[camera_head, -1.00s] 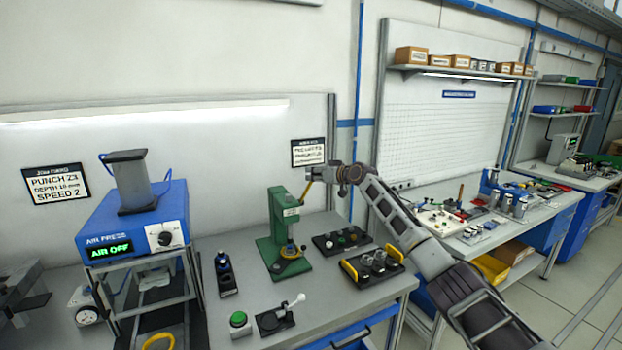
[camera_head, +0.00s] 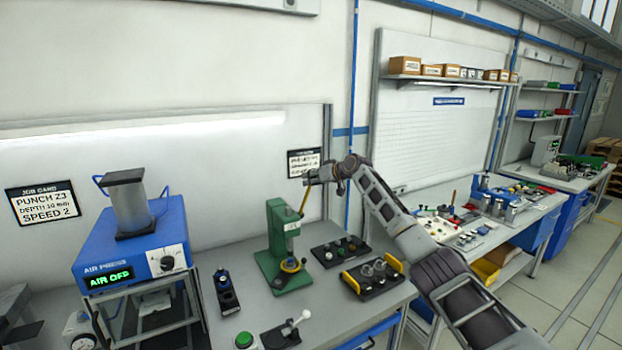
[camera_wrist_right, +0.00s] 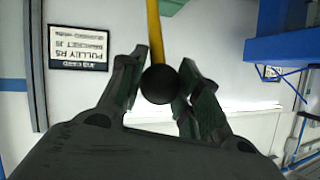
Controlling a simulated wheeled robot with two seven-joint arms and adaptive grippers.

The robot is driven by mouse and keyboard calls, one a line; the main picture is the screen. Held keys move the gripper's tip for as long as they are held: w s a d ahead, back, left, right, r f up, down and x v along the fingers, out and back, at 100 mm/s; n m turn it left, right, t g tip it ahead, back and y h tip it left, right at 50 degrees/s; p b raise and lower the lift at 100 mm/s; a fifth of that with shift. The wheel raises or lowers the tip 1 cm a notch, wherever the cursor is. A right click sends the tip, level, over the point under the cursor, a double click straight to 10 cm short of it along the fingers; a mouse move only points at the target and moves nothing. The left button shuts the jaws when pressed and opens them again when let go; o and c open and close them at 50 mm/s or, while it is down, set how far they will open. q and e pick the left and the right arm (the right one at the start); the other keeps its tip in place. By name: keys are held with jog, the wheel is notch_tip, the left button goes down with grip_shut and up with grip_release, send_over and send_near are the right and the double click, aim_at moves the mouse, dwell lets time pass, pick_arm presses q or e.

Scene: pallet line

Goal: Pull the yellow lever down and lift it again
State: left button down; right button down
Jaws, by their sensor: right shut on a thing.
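The yellow lever (camera_head: 304,201) rises at the right side of the green bench press (camera_head: 280,243) and leans slightly right toward its top. My right gripper (camera_head: 314,180) is at the lever's upper end in the head view. In the right wrist view, my right gripper (camera_wrist_right: 163,80) has its fingers on both sides of the black ball knob (camera_wrist_right: 160,84) and is shut on it. The yellow rod of the lever (camera_wrist_right: 154,35) runs up from the knob in that view. In the head view the knob is hidden by the gripper. My left gripper is not in view.
A blue air press (camera_head: 135,245) stands left. A black tray of round parts (camera_head: 340,252) and a yellow-handled tray (camera_head: 372,277) sit right of the green press. A green button (camera_head: 244,340) and a white-handled switch (camera_head: 292,328) are in front. A sign (camera_head: 304,162) hangs behind the gripper.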

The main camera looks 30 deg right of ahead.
jog(key=shift+w+r, duration=0.1)
jog(key=shift+r, duration=0.45)
jog(key=c, duration=1.3)
grip_release()
jog(key=o, duration=0.3)
jog(key=shift+w+f, duration=0.15)
jog(key=shift+f, duration=0.05)
jog(key=shift+w+f, duration=0.1)
jog(key=shift+f, duration=0.1)
jog(key=shift+s, duration=0.3)
jog(key=shift+d, duration=0.1)
jog(key=shift+s+d+r, duration=0.25)
jog(key=shift+s+r, duration=0.05)
jog(key=shift+s, duration=0.3)
jog(key=v, duration=1)
jog(key=shift+r, duration=0.1)
